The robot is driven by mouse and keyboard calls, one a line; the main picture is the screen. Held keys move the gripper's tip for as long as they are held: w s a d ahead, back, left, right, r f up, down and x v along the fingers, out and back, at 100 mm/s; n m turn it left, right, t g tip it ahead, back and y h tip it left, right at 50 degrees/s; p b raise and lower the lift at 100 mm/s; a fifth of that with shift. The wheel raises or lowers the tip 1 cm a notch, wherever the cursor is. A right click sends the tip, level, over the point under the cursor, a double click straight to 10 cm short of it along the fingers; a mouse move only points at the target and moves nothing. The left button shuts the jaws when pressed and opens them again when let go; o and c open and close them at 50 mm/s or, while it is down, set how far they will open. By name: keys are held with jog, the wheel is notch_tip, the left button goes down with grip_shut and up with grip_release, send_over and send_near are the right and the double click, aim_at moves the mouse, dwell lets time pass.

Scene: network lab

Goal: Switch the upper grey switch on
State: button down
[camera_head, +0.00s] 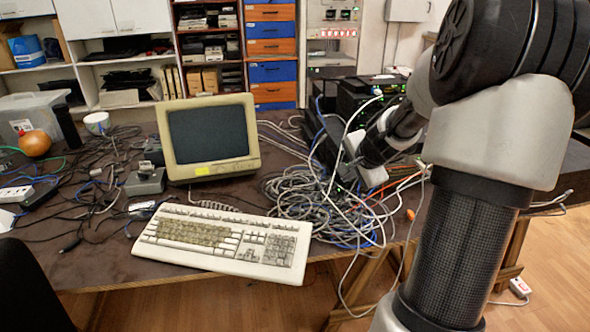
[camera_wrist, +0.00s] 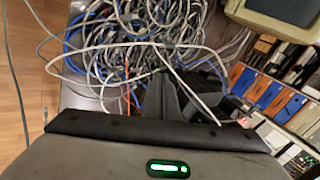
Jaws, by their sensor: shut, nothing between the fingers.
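My gripper (camera_wrist: 166,92) shows in the wrist view as dark fingers that are closed with nothing between them. In the head view its end (camera_head: 364,160) hangs over the right part of the desk, beside the cable pile and in front of dark rack equipment (camera_head: 358,92) with small green lights. My arm covers part of that equipment. I cannot pick out the upper grey switch with certainty in either view, nor tell whether it is on or off. No contact between my gripper and a switch can be made out.
A tangled cable pile (camera_head: 318,200) lies under and beside my gripper, and it fills the upper wrist view (camera_wrist: 130,35). Loose cables cross near the fingers. A beige monitor (camera_head: 212,138) and keyboard (camera_head: 222,240) stand to the left. The desk (camera_head: 100,262) is bare at front left.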

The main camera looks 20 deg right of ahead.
jog(key=w+d+f+m, duration=0.1)
jog(key=w+d+f, duration=0.1)
jog(key=f, duration=0.1)
jog(key=w+d+f+m+b, duration=0.1)
jog(key=w+d+f, duration=0.1)
jog(key=f, duration=0.2)
jog(key=w+d+f+m, duration=0.1)
jog(key=w+d+f, duration=0.1)
jog(key=w+f, duration=0.1)
jog(key=shift+d+f+t+b, duration=0.25)
jog(key=shift+f+t+b, duration=0.1)
jog(key=shift+f, duration=0.25)
jog(key=shift+w+d+p, duration=0.25)
jog(key=shift+w+p, duration=0.15)
jog(key=shift+w, duration=0.8)
jog(key=shift+w+d+f, duration=0.1)
jog(key=shift+w+d, duration=0.1)
jog(key=shift+w, duration=0.4)
jog(key=shift+f, duration=0.1)
jog(key=shift+w+f+h+b, duration=0.2)
jog(key=shift+h+b, duration=0.1)
jog(key=shift+b, duration=0.15)
jog(key=shift+s+f+b, duration=0.15)
jog(key=shift+b, duration=0.6)
